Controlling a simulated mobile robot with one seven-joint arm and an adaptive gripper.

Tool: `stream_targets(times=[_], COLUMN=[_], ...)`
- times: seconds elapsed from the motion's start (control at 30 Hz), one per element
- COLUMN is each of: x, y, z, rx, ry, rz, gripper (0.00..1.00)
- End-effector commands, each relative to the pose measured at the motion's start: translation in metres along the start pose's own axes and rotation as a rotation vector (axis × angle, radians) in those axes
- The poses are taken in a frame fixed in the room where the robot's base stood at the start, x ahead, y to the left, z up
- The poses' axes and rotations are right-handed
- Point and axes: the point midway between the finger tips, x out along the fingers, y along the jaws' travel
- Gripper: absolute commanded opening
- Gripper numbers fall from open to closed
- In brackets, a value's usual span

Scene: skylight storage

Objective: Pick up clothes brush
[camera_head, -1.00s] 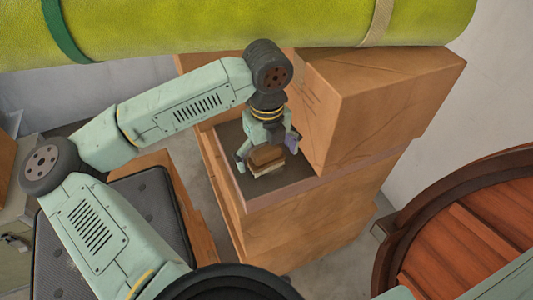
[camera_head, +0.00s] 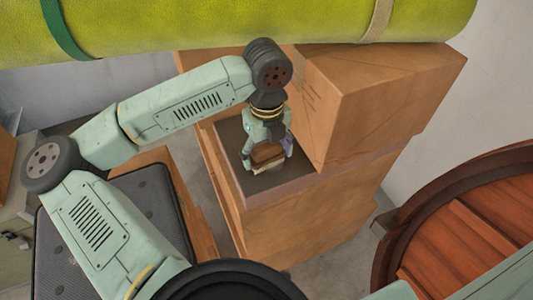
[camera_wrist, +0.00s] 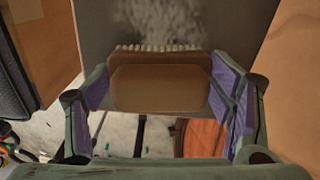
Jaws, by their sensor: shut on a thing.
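The clothes brush (camera_head: 267,155) has a brown back and pale bristles. It is at the dark top (camera_head: 228,135) of a stack of boxes. My gripper (camera_head: 267,158) is shut on the brush, with a finger at each end of it. In the wrist view the brush (camera_wrist: 160,82) lies between the purple finger pads of my gripper (camera_wrist: 162,92), its bristles along the far edge. I cannot tell whether the bristles touch the surface.
A large cardboard box (camera_head: 385,95) stands close on the right of the brush. A long green roll (camera_head: 220,25) lies behind and above. A round reddish wooden piece (camera_head: 465,235) is at the lower right. A black case (camera_head: 110,235) is at the left.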

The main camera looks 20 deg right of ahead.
Motion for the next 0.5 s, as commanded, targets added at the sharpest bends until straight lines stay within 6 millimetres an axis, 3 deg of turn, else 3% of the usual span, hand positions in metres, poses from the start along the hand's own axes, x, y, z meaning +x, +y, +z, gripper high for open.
stream_targets(times=[0.5], x=[-0.0085], y=[-0.0001], z=[0.0006], rx=[0.000], ry=[-0.002], rz=[0.000], gripper=[0.45])
